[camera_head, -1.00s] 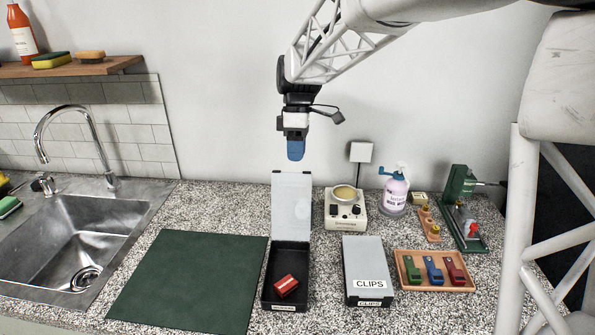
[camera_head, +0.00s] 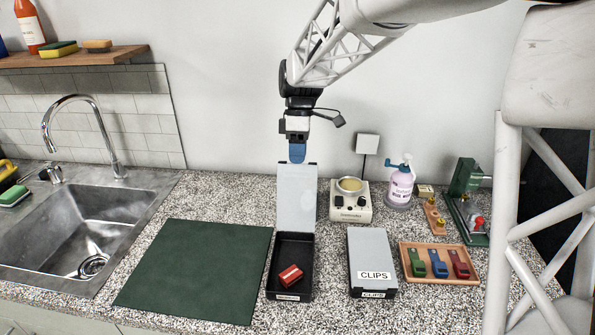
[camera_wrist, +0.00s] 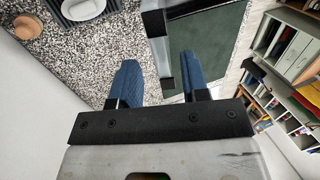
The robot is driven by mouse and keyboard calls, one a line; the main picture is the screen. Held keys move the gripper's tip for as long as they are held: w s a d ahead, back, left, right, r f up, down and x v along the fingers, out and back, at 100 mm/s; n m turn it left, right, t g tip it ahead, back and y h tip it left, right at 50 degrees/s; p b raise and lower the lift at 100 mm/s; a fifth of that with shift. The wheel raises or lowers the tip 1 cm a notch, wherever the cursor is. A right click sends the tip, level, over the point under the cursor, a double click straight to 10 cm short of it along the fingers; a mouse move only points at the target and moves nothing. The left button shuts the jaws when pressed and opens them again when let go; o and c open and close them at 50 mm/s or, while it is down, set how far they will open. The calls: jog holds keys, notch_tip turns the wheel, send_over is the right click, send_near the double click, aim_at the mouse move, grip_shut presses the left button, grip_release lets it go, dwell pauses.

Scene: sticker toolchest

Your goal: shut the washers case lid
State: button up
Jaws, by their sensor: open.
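The washers case (camera_head: 274,262) is the open black box left of the clips case, its front label too small to read. A red block with a pale label (camera_head: 290,276) lies inside. Its pale lid (camera_head: 297,200) stands upright at the back of the box. My gripper (camera_head: 297,153) is open and empty, pointing down, with its blue fingers at the lid's top edge. In the wrist view the two fingers of my gripper (camera_wrist: 160,82) are apart, and the lid's dark-cornered edge (camera_wrist: 157,45) reaches between them in the picture. I cannot tell whether they touch it.
The shut clips case (camera_head: 370,255) stands to the right, with a small round-topped device (camera_head: 350,205) behind it. A tray of coloured clips (camera_head: 440,263) and a pump bottle (camera_head: 399,188) are further right. A bare green mat (camera_head: 195,270) lies to the left.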

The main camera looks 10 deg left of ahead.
aim_at(297, 171)
jog(key=shift+x, duration=2.4)
jog(key=shift+c, duration=0.2)
grip_shut()
